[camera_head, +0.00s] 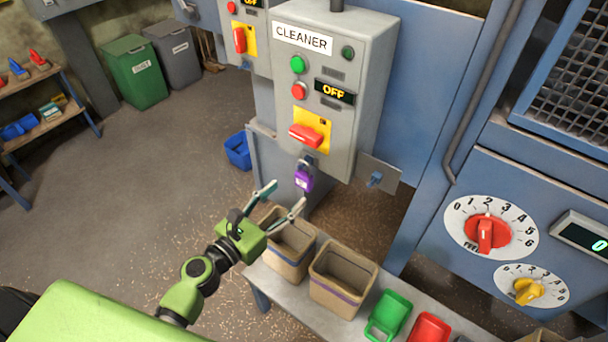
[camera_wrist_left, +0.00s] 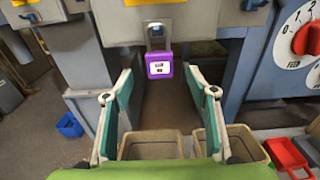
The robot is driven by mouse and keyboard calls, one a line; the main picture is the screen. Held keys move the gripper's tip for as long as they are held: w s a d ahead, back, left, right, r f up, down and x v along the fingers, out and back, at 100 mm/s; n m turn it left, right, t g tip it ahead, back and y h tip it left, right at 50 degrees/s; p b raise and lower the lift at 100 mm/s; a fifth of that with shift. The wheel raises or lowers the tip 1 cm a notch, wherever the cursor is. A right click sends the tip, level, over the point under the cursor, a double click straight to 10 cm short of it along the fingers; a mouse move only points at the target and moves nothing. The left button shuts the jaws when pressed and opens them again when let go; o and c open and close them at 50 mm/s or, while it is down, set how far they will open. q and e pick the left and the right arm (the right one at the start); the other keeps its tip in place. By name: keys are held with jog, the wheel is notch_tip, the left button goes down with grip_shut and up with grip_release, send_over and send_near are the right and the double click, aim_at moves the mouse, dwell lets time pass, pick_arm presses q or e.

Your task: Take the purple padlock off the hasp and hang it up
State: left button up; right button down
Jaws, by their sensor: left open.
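The purple padlock (camera_head: 303,179) hangs on the hasp (camera_head: 308,160) below the red rotary switch of the grey CLEANER panel (camera_head: 350,75). In the left wrist view the padlock (camera_wrist_left: 159,66) hangs upright with its grey shackle above it, straight ahead between and beyond the fingers. My left gripper (camera_head: 284,197) is open and empty, below and a little left of the padlock and apart from it. It also shows in the left wrist view (camera_wrist_left: 160,98) with its fingers wide apart. A small plate with a blue hook-like part (camera_head: 375,179) sticks out at the panel's lower right. My right gripper is not seen.
Two tan bins (camera_head: 342,279) stand on a low bench (camera_head: 273,290) below the panel, close under my left gripper. Green (camera_head: 388,316) and red (camera_head: 428,328) scoops lie right of them. A blue cabinet with dials (camera_head: 487,234) stands at the right. Open floor lies to the left.

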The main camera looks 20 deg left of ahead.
aim_at(301, 179)
pick_arm(q)
jog(key=x, duration=0.3)
jog(key=shift+w, duration=0.1)
jog(key=shift+w+d+r+p, duration=0.15)
jog(key=shift+w+d+p, duration=0.05)
jog(key=shift+w+p, duration=0.3)
jog(key=x, duration=0.3)
jog(key=shift+w+r+p, duration=0.1)
jog(key=shift+w+p, duration=0.2)
jog(key=shift+p, duration=0.05)
jog(key=shift+w+d, duration=0.15)
jog(key=shift+w, duration=0.15)
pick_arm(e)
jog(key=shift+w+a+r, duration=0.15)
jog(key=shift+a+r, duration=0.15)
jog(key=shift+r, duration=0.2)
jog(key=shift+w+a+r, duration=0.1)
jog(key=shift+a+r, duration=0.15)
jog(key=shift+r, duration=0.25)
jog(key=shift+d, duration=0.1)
pick_arm(q)
jog(key=c, duration=1.3)
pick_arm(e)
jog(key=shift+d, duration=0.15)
